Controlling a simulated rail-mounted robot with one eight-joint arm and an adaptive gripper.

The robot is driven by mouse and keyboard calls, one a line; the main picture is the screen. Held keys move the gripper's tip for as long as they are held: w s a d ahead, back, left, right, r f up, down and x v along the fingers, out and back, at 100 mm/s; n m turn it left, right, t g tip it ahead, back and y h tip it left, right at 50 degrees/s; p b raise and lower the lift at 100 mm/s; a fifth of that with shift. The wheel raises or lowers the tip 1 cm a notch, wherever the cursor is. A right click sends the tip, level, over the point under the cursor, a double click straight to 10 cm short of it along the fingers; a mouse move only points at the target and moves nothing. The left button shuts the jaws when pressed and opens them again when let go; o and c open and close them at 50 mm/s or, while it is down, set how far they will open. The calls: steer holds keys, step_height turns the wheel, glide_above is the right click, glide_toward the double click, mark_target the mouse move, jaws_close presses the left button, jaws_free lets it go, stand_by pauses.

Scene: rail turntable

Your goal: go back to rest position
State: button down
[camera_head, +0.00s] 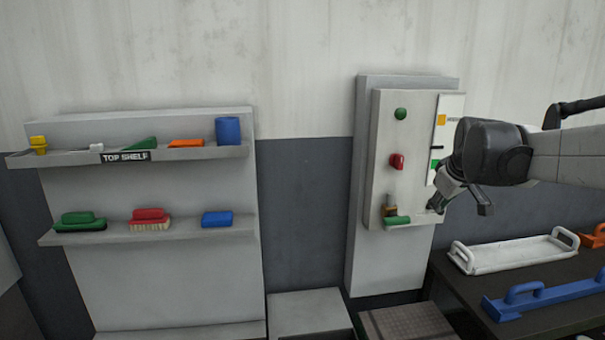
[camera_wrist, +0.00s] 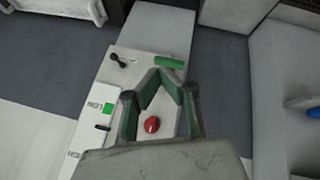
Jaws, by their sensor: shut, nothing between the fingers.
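My gripper (camera_head: 462,193) is at the right in the head view, in front of the right side of the grey control panel (camera_head: 378,150). In the wrist view my gripper (camera_wrist: 161,75) has its fingertips together and nothing between them. The panel has a green knob (camera_head: 400,114), a red knob (camera_head: 397,161) and a green handle (camera_head: 398,221) at its bottom. The wrist view shows the red knob (camera_wrist: 152,124) beyond the fingers and the green handle (camera_wrist: 169,62) past the fingertips. Whether the gripper touches the panel I cannot tell.
Left is a two-level shelf unit (camera_head: 150,280) with brushes and blocks. Lower right is a dark table (camera_head: 560,318) with a white tray (camera_head: 512,253), a blue handled bar (camera_head: 540,297) and an orange piece (camera_head: 594,236). The wall between shelf and panel is clear.

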steer(key=s+a+f+m, duration=0.1)
steer(key=s+a+f, duration=0.2)
steer(key=s, duration=0.7)
steer(key=s+a+f+m, duration=0.2)
steer(key=s+a+f, duration=0.2)
steer(key=s, duration=0.7)
steer(key=s+a+f+m+y, duration=0.1)
steer(key=s+a+f, duration=0.2)
steer(key=s+a, duration=0.3)
steer(key=s, duration=0.4)
steer(key=shift+s+a+f+m, duration=0.2)
steer(key=shift+a+m, duration=0.1)
steer(key=shift+m, duration=0.1)
